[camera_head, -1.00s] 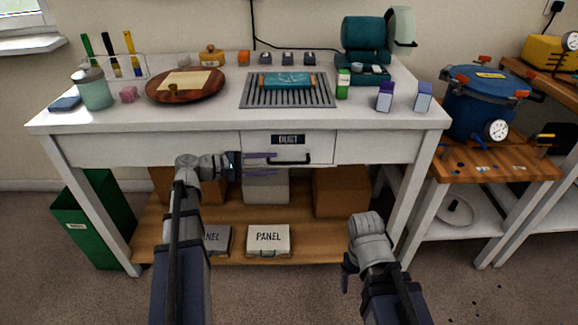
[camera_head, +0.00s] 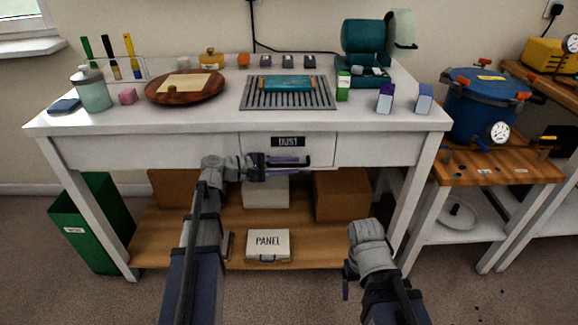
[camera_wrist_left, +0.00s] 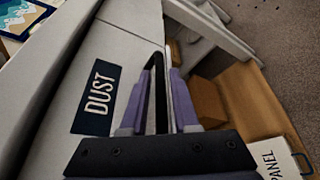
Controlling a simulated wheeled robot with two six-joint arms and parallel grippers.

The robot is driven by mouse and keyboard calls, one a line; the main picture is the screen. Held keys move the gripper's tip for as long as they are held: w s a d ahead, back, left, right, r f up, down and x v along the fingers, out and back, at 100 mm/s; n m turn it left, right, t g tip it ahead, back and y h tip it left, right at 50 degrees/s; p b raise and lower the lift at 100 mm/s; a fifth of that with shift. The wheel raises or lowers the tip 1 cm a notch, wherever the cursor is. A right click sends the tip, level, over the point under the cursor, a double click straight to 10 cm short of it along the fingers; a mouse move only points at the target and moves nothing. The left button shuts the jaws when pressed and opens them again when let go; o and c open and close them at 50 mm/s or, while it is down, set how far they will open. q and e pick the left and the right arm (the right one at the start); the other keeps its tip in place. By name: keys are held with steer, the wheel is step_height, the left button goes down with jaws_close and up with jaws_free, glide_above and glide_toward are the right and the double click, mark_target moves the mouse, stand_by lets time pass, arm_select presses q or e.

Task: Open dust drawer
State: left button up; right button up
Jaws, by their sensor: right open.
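The dust drawer (camera_head: 262,143) is a white front under the tabletop with a dark "DUST" label (camera_head: 288,142) and a black bar handle (camera_head: 304,162). It looks closed, flush with the table apron. My left gripper (camera_head: 297,161) is at the handle. In the left wrist view, its purple fingers (camera_wrist_left: 161,82) are apart, one on each side of the handle (camera_wrist_left: 158,85), with a gap beside the bar. The label (camera_wrist_left: 98,97) shows left of the fingers. My right gripper (camera_head: 346,281) is open and empty, low in front of the table.
Above the drawer, a grille (camera_head: 288,103) bears a teal block (camera_head: 288,84). The lower shelf (camera_head: 185,245) holds brown boxes (camera_head: 341,194) and a "PANEL" case (camera_head: 268,244). A green bin (camera_head: 88,225) stands left. A blue pot (camera_head: 482,105) is on the right table.

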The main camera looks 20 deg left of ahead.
arm_select(q)
jaws_close()
stand_by(1.1)
